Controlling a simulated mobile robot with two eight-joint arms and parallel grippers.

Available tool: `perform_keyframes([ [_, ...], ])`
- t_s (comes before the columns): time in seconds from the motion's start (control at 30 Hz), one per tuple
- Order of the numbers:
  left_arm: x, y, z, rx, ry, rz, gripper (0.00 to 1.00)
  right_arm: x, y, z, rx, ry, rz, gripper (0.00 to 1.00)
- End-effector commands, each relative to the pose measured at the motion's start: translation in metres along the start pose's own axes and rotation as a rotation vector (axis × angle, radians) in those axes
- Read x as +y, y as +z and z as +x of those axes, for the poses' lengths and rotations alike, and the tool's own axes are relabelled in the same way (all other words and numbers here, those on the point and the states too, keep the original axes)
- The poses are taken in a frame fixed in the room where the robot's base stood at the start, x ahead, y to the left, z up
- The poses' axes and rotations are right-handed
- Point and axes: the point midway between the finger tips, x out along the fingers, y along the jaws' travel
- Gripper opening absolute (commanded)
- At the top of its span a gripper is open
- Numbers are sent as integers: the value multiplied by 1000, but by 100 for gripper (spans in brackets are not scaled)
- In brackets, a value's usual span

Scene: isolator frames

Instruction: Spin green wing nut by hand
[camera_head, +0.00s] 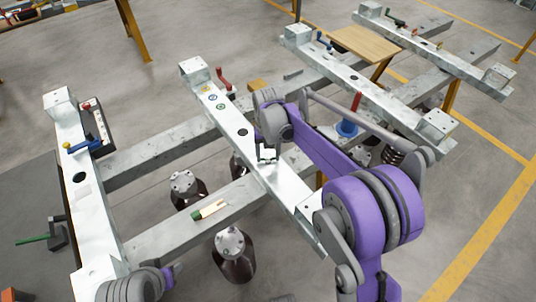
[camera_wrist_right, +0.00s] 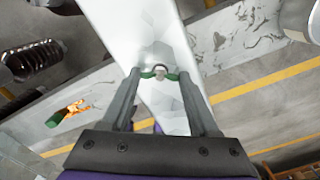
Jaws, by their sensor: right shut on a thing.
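The green wing nut (camera_wrist_right: 158,74) sits around a grey bolt end on the white metal beam (camera_wrist_right: 150,38) in the right wrist view. My right gripper (camera_wrist_right: 159,76) has one fingertip at each green wing and is shut on the nut. In the head view my right gripper (camera_head: 266,156) is low over the middle beam (camera_head: 232,122); the nut cannot be made out there. Part of my left arm shows at the lower left of the head view, but its gripper is out of sight.
Grey cross beams (camera_head: 165,150) run under the white beams. A green-ended item (camera_head: 209,209) lies on the front cross beam. Dark insulators (camera_head: 233,254) hang below. A red handle (camera_head: 222,78) rises from the middle beam. A wooden board (camera_head: 366,43) lies at the back.

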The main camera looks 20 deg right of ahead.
Motion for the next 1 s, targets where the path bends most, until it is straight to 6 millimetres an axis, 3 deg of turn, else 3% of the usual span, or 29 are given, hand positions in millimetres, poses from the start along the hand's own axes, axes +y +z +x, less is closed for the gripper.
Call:
perform_keyframes([
  [0.3, 0, 0, 0, 0, 0, 0, 50, 0, -1, 1, 4, 0, -95, 5],
  [0.77, 0, 0, 0, 0, 0, 0, 50, 0, -1, 2, 4, 0, -106, 5],
  [0.8, 0, 0, 0, 0, 0, 0, 50, 0, -1, 2, 4, 0, -106, 64],
  [0.93, 0, 0, 0, 0, 0, 0, 50, 0, -1, 1, 3, 0, -106, 88],
  [1.0, 0, 0, 0, 0, 0, 0, 50, 0, -1, 1, 2, 0, -106, 91],
])
